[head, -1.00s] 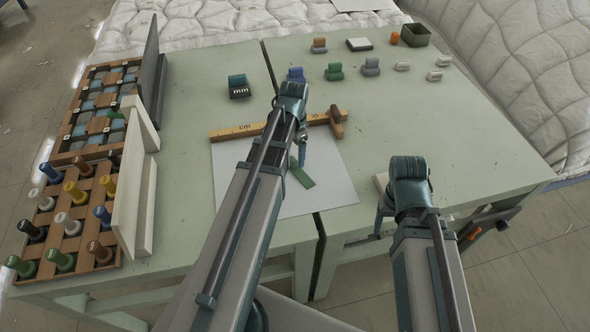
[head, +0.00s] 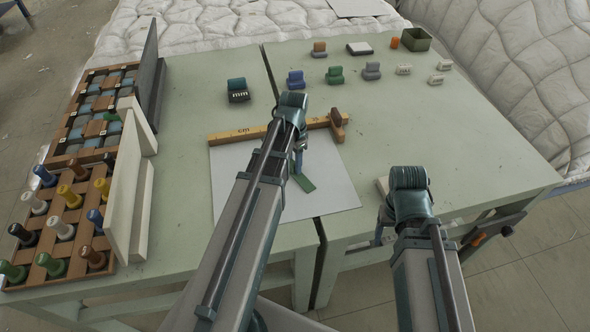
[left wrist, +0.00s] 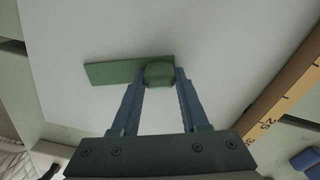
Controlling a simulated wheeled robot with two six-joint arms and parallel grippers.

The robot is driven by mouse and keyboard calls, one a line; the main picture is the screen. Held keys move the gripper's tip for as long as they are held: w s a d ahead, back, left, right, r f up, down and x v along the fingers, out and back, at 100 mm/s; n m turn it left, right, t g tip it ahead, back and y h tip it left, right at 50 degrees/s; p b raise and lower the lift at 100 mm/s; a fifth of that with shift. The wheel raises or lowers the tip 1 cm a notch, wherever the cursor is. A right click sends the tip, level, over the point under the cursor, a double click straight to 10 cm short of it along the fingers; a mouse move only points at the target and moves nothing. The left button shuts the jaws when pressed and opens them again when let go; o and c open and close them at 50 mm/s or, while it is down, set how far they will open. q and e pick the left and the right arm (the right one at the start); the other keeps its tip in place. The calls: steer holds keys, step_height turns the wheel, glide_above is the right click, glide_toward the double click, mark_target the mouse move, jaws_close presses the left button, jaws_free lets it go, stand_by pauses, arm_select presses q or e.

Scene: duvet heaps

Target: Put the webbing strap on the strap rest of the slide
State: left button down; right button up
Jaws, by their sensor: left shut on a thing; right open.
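The green webbing strap (head: 304,183) shows over the white sheet in the head view. In the left wrist view, it is a flat green strip (left wrist: 108,73) with a thicker green part (left wrist: 159,75) between the fingertips. My left gripper (left wrist: 160,74) is shut on that thicker part; it also shows in the head view (head: 299,172). I cannot tell whether the strip touches the sheet. A yellow ruler (head: 232,135) with a wooden crosspiece (head: 338,127), perhaps the slide, lies behind the gripper. Its strap rest cannot be made out. My right gripper (head: 381,232) is open, partly hidden by its arm.
Racks of colored pegs (head: 61,228) and blocks (head: 97,115) stand at the left, beside upright pale boards (head: 130,190). A seam divides the tabletop.

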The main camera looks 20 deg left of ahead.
arm_select(q)
steer(key=shift+r+p, duration=0.75)
steer(key=shift+p, duration=0.05)
step_height(320, 180, up, 3)
steer(key=shift+s+d+f+p, duration=0.15)
steer(key=shift+f+p, duration=0.05)
steer(key=shift+p, duration=1.05)
steer(key=s+d, duration=0.6)
steer(key=d, duration=0.1)
steer(key=s+d, duration=0.3)
steer(key=d, duration=0.1)
steer(key=shift+r+p, duration=0.4)
steer(key=shift+s+d, duration=0.4)
steer(key=shift+d, duration=0.2)
arm_select(e)
steer(key=shift+r, duration=2.5)
steer(key=shift+c, duration=1.3)
arm_select(q)
steer(key=shift+d, duration=0.15)
arm_select(e)
steer(key=shift+d, duration=0.15)
